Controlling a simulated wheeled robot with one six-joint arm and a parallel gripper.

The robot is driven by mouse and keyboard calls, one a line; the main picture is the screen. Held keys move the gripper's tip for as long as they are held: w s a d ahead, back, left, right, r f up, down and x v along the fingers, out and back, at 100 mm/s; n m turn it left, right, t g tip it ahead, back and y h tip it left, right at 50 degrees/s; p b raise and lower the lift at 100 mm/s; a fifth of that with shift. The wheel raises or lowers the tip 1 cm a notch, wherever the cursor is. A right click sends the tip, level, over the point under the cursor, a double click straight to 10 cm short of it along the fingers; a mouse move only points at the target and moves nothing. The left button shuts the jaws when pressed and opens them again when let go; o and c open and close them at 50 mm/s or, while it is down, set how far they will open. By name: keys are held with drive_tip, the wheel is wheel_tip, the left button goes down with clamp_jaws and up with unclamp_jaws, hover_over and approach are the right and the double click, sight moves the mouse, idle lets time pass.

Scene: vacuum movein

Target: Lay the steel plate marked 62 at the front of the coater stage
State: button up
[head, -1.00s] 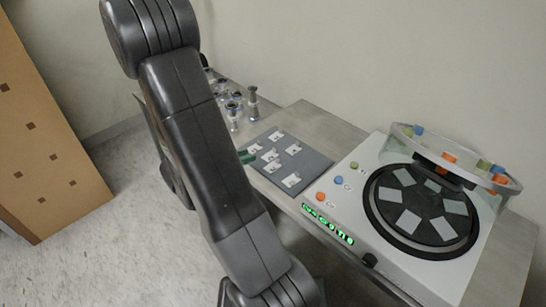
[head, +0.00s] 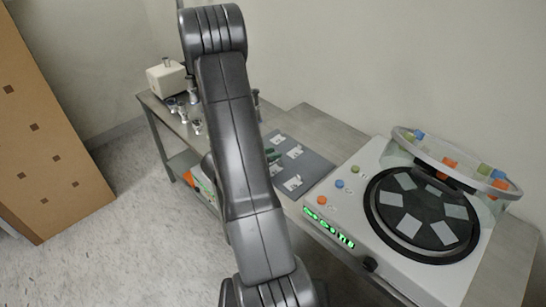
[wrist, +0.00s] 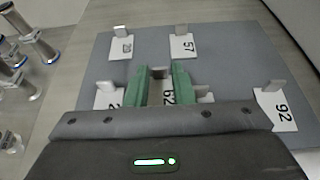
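In the wrist view, the small steel plate by the label 62 (wrist: 159,72) stands on the grey board (wrist: 225,62). The green fingers of my gripper (wrist: 162,80) are apart, one on each side of this plate and its label. I cannot tell whether either finger touches the plate. In the head view, my arm hides most of my gripper and part of the board (head: 318,168). The coater (head: 345,205) is a white machine at the right. Its round black stage (head: 418,226) carries several pale square patches.
Other small steel plates stand by labels, such as 57 (wrist: 182,30) and 92 (wrist: 274,88). Metal fittings (wrist: 22,82) stand left of the board. The coater's clear lid (head: 455,165) is raised behind the stage. A white box (head: 166,78) sits at the bench's far end.

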drive_tip(key=shift+w+d+f, duration=0.2)
drive_tip(key=shift+w+d, duration=0.15)
clamp_jaws()
